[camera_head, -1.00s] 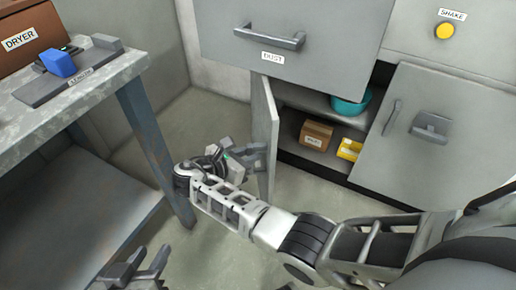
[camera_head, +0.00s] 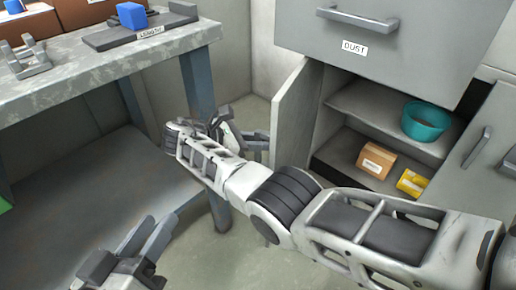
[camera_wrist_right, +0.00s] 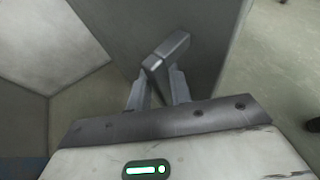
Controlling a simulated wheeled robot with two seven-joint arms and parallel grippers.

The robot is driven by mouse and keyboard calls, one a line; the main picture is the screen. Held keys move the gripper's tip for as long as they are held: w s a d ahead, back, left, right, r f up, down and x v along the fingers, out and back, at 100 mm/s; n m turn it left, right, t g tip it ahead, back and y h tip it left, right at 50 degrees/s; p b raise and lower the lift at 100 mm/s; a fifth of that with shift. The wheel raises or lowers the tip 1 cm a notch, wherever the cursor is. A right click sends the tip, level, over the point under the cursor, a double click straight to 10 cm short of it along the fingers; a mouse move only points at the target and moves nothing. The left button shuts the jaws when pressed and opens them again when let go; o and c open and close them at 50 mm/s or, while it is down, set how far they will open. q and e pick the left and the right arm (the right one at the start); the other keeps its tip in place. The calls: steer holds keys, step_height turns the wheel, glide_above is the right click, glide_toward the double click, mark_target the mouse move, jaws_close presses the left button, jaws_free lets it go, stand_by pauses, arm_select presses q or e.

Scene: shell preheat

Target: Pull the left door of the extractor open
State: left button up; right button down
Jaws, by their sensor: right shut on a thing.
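The extractor's left door (camera_head: 300,118) is a grey panel that stands swung well out from the cabinet, with the shelves behind it exposed. My right gripper (camera_head: 258,138) is at the outer face of this door, partly hidden behind my own arm. In the right wrist view its fingers (camera_wrist_right: 160,85) are shut on the grey door handle (camera_wrist_right: 172,48). The door panel (camera_wrist_right: 130,30) fills the upper part of that view. My left gripper (camera_head: 155,235) is low at the left of the head view, empty, its fingers apart.
Inside the cabinet are a teal bowl (camera_head: 425,120), a brown box (camera_head: 376,161) and a yellow box (camera_head: 412,183). A drawer labelled DUST (camera_head: 400,35) is above. A worktable (camera_head: 90,62) stands close on the left, its leg (camera_head: 200,90) near my right gripper.

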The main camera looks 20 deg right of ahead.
arm_select(q)
steer(key=shift+r, duration=0.1)
arm_select(e)
steer(key=shift+w+d, duration=0.2)
steer(key=c, duration=1.4)
jaws_free()
steer(key=shift+a, duration=0.1)
